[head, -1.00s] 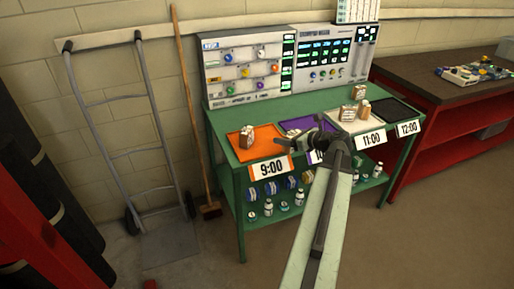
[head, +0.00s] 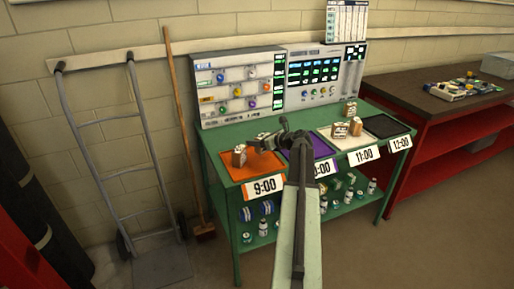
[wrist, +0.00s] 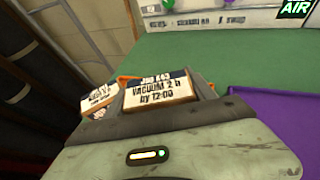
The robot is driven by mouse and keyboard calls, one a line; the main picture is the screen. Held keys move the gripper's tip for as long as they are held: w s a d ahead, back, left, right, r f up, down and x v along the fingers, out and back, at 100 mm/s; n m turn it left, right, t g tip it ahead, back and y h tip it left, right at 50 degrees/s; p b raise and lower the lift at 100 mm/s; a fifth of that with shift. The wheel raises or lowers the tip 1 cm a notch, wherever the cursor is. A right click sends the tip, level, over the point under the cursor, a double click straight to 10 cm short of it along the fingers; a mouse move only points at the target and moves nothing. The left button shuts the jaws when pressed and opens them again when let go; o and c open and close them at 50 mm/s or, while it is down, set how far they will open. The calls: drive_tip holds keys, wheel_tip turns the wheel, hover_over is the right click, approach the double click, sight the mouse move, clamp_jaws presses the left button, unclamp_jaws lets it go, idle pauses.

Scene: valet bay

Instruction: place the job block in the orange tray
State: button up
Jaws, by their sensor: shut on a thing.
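My gripper (head: 264,142) is shut on a job block, held over the right part of the orange tray (head: 228,172), labelled 9:00. In the wrist view the held job block (wrist: 158,92) is tan with a white label reading roughly "VACUUM 2", "by 12:00". In the head view the gripper mostly hides it. Another labelled block (head: 239,156) stands in the orange tray at its left; it also shows in the wrist view (wrist: 97,100), left of the held one. An orange tray edge (wrist: 125,79) shows behind the blocks.
The purple tray (head: 322,148) is right of the orange one. The black 12:00 tray (head: 386,126) looks empty. A control panel (head: 238,90) backs the green bench.

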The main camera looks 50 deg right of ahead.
wheel_tip(320, 180, down, 4)
drive_tip(key=b, duration=0.3)
drive_tip(key=shift+w+b, duration=0.15)
drive_tip(key=shift+b, duration=0.25)
drive_tip(key=shift+r, duration=0.25)
drive_tip(key=shift+f, duration=0.1)
drive_tip(key=o, duration=1.2)
drive_tip(key=shift+c, duration=0.2)
drive_tip(key=shift+r+p, duration=0.25)
drive_tip(key=shift+p, duration=0.15)
drive_tip(key=p+v, duration=0.4)
drive_tip(key=v, duration=0.7)
drive_tip(key=shift+s+r, duration=0.1)
drive_tip(key=shift+s, duration=0.35)
